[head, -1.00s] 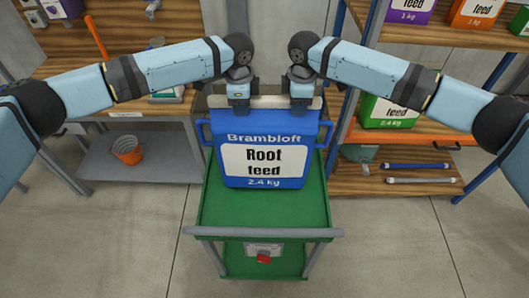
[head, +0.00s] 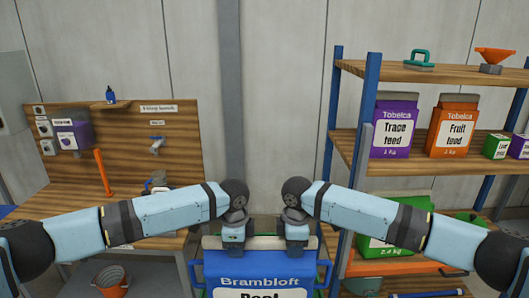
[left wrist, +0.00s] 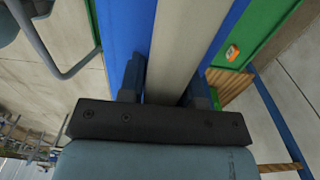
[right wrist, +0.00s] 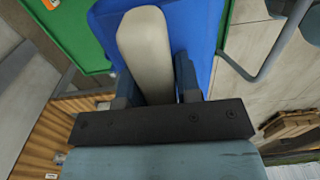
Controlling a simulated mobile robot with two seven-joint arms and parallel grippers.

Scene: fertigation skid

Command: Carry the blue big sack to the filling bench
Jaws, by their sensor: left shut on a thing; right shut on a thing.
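The blue big sack (head: 265,270), labelled Brambloft, is upright at the bottom centre of the head view; its lower part is cut off there. My left gripper (head: 235,240) and my right gripper (head: 296,240) are shut side by side on its pale top strip. The strip runs between the fingers in the left wrist view (left wrist: 178,60) and the right wrist view (right wrist: 146,55). The wooden filling bench (head: 75,203) stands at the left, with a backboard bearing a small sign. Whether the sack touches the green cart (right wrist: 75,40) below, I cannot tell.
An orange bucket (head: 110,281) is on the shelf below. At the right, a blue-posted rack (head: 345,140) holds several feed packs.

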